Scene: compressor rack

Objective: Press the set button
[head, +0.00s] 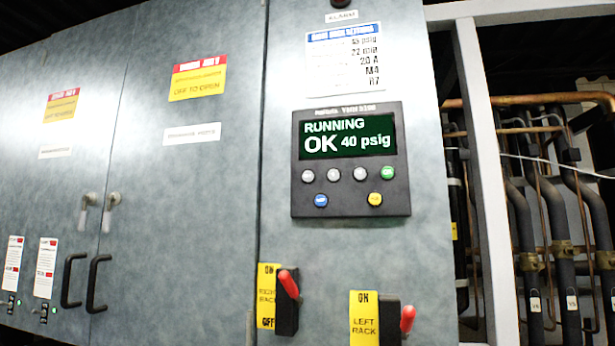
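The control panel (400,205) is a dark unit on the grey cabinet front, right of centre in the head view. Its green screen (347,135) reads "RUNNING OK 40 psig". Below the screen is a row of grey buttons (334,175) with a green button (388,173) at its right end. A blue button (321,200) and a yellow button (375,199) sit lower. The button labels are too small to read, so I cannot tell which one is the set button. Neither of my grippers is in view, and nothing covers the panel.
Two red-handled switches stick out below the panel, one at the right rack label (288,284) and one at the left rack label (407,319). Cabinet door handles (97,285) protrude at left. A white post (485,170) and pipes stand at right. The space before the panel looks clear.

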